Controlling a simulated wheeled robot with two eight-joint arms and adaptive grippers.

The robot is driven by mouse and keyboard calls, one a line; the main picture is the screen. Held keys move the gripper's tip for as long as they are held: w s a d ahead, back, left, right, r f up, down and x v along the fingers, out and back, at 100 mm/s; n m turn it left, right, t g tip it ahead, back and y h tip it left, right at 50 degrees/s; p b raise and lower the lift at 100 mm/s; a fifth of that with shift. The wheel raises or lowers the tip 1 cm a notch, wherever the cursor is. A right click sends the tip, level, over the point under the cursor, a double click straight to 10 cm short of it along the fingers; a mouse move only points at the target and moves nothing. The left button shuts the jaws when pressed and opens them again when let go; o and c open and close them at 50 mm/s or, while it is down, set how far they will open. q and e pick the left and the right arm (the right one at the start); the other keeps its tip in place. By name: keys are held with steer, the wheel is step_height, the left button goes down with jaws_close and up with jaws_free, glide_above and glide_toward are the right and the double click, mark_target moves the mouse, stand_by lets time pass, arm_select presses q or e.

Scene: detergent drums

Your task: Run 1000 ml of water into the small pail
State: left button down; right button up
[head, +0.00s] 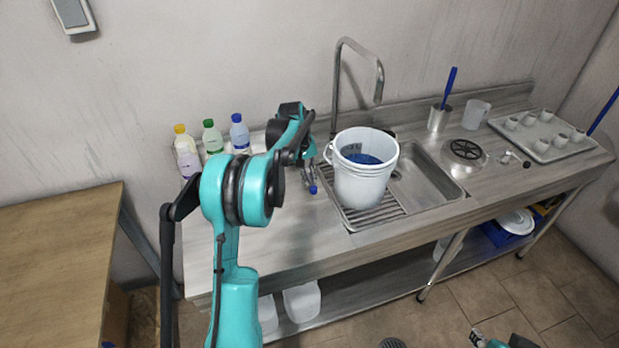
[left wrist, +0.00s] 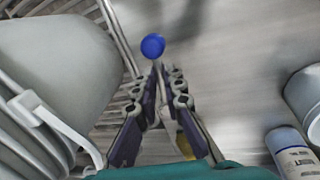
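A white pail (head: 362,182) stands upright on the ribbed drainboard, left of the sink basin (head: 425,172). Blue shows inside it; I cannot tell its level. A steel tap (head: 341,80) arches behind the pail. The spout end hangs up and to the right of the pail's mouth in the head view. My left gripper (head: 309,184) is just left of the pail, low over the counter. In the left wrist view its fingertips (left wrist: 158,68) nearly meet. A small round blue thing (left wrist: 152,46) is right at the tips; I cannot tell whether they grip it. My right gripper (head: 490,341) is barely in view at the bottom edge.
Capped bottles (head: 212,138) stand at the counter's back left. A steel cup (head: 438,118) with a blue tool, a clear jug (head: 476,114) and a tray (head: 550,138) of small cups are at right. White containers (head: 302,301) sit below. The front-left counter is clear.

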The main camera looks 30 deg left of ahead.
arm_select(q)
steer(key=shift+w+d+n+p, duration=0.25)
steer(key=shift+d+n+p, duration=0.05)
steer(key=shift+n, duration=0.4)
steer(key=c, duration=1.6)
jaws_free()
step_height(320, 180, up, 12)
steer(key=s+a, duration=0.1)
steer(key=shift+s+a, duration=0.25)
steer(key=shift+s, duration=0.15)
steer(key=shift+f, duration=0.1)
